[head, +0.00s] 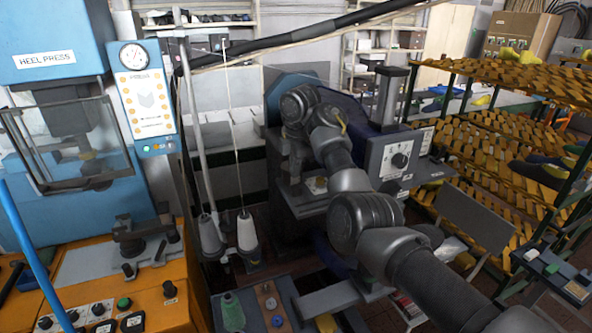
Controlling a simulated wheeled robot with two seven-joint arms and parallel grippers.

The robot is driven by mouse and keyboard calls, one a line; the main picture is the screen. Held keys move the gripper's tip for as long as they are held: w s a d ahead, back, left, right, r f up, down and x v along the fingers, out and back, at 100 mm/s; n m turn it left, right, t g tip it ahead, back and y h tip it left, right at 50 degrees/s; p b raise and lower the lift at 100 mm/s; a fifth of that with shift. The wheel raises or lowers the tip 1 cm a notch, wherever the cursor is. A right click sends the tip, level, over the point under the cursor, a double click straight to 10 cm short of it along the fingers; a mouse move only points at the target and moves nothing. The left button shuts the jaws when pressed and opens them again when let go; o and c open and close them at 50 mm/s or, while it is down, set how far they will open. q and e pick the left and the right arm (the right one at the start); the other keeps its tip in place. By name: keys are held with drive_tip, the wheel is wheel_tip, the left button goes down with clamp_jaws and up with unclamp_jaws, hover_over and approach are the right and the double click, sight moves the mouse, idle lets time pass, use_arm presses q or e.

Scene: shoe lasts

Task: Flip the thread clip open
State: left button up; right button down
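My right arm comes in from the lower right and reaches up and left to the stitching-type machine (400,155) with a grey control box. Its wrist end (300,106) is in front of the machine's blue housing. The fingers of my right gripper cannot be made out against the dark machine parts. I cannot make out the thread clip or whether it is open or shut. A thread stand (196,130) stands left of my arm, with white thread cones (247,232) and thin threads running up. My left gripper is not in view.
The blue heel press (55,35) and its orange control panel (165,310) fill the left side. A rack of shoe lasts (490,125) stands at the right. A dark pole (300,33) crosses the top.

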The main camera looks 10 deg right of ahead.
drive_tip(key=shift+w+g, duration=0.3)
drive_tip(key=shift+g, duration=0.3)
idle(0.3)
drive_tip(key=c, duration=1.9)
unclamp_jaws()
drive_tip(key=shift+c, duration=0.2)
drive_tip(key=shift+r, duration=0.3)
wheel_tip(320, 180, up, 4)
drive_tip(key=shift+s+r+b, duration=0.1)
drive_tip(key=shift+r+b, duration=0.1)
drive_tip(key=shift+b, duration=0.9)
drive_tip(key=r, duration=0.2)
drive_tip(key=r+p, duration=0.1)
drive_tip(key=r, duration=0.2)
drive_tip(key=shift+s+d+r, duration=0.15)
drive_tip(key=shift+s+r, duration=0.05)
drive_tip(key=shift+r, duration=0.15)
